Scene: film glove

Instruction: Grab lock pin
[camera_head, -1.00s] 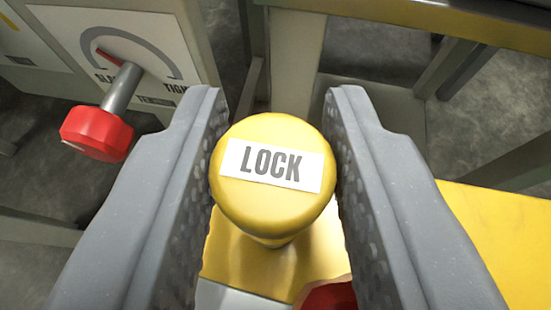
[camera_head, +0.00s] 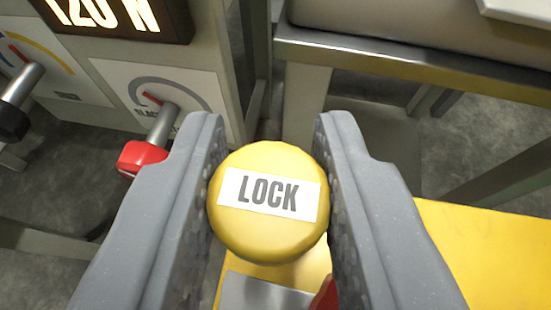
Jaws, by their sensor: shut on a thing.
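The lock pin (camera_head: 268,225) has a round yellow head with a white label reading "LOCK". It sits between the two grey fingers of my gripper (camera_head: 270,190) in the middle of the head camera view. The fingers are shut on the head, one on each side. The pin's lower part is hidden under its head, so I cannot tell whether it is seated in anything.
A yellow surface (camera_head: 490,250) lies below and to the right. A red part (camera_head: 325,296) and a grey plate (camera_head: 262,293) show under the pin. At left, a panel carries a red-knobbed lever (camera_head: 143,157), a dark-knobbed lever (camera_head: 12,120) and a lit display (camera_head: 120,15).

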